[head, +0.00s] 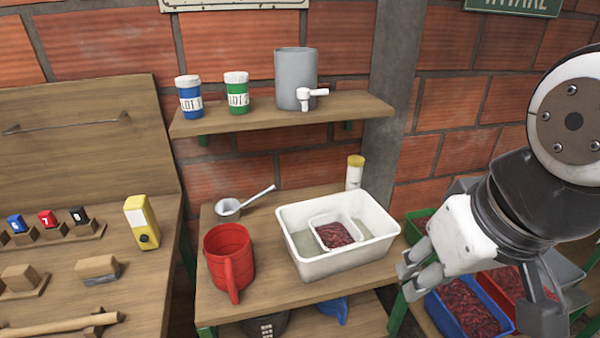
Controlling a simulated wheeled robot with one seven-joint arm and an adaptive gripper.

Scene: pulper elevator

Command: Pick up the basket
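A small white basket-like container (338,232) with dark red contents sits inside a larger white tub (340,265) on the wooden table. I cannot tell for sure which one is the basket. My gripper (480,298) is at the lower right, pointing down, with its fingers spread apart and nothing seen between them. It is right of the tub and apart from the small container.
Blue and red bins (468,308) of red contents lie below my gripper. A workbench is left.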

